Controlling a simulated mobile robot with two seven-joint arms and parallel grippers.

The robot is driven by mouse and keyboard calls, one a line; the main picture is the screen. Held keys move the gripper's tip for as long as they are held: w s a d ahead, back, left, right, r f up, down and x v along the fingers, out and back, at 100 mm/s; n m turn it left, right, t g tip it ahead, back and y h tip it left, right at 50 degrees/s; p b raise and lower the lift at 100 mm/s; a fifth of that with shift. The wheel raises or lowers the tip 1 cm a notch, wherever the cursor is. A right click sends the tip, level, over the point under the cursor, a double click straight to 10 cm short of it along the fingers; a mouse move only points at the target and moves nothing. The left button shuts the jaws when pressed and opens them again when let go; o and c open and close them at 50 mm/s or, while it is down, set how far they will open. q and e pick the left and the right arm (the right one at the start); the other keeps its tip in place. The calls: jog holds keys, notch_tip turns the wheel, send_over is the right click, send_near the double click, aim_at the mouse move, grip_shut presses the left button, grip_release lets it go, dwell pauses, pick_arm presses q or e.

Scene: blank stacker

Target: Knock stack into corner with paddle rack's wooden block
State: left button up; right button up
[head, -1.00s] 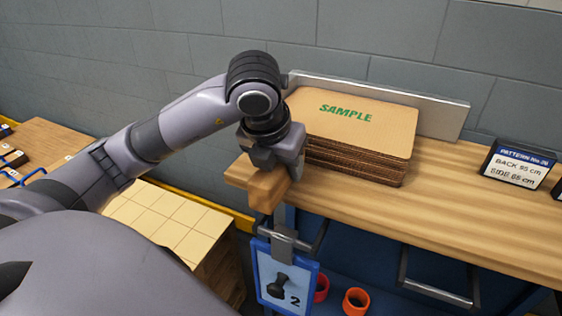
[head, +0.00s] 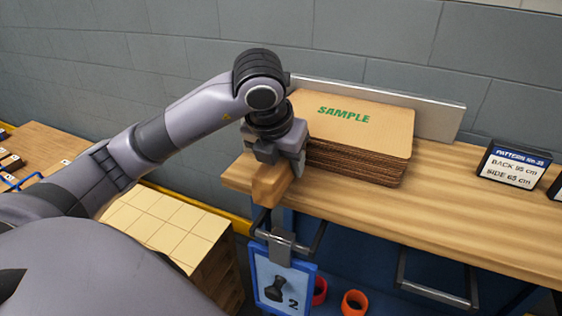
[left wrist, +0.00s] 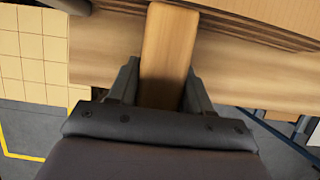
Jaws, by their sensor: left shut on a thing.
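The stack of brown cardboard sheets (head: 360,125), marked SAMPLE in green, lies on the wooden bench (head: 440,218) in front of a grey metal fence (head: 437,118). Its layered front edge shows, and its left end is partly behind my left gripper. It also shows at the top of the left wrist view (left wrist: 262,12). My left gripper (head: 270,172) is shut on the wooden block (head: 262,185) at the bench's left end, beside the stack's near left corner. In the left wrist view the block (left wrist: 168,50) points from between the fingers toward the stack. My right gripper is not in view.
A sign reading PATTERN No. (head: 514,166) stands on the bench to the right. Below the bench hang a blue picture card (head: 281,282) and handles; orange rings (head: 354,302) lie lower. A pale gridded block stack (head: 165,225) stands left. The bench front between stack and sign is clear.

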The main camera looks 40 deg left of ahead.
pick_arm(q)
jog(key=shift+r, duration=0.1)
dwell(0.4)
jog(key=shift+s+d, duration=0.15)
jog(key=shift+s, duration=0.7)
notch_tip(320, 180, up, 3)
jog(key=shift+f+p, duration=0.1)
jog(key=shift+p, duration=0.8)
notch_tip(320, 180, up, 3)
jog(key=shift+r+p, duration=0.15)
jog(key=shift+p, duration=1.05)
jog(key=shift+r+p, duration=1)
jog(key=shift+r, duration=0.45)
jog(key=shift+f, duration=0.15)
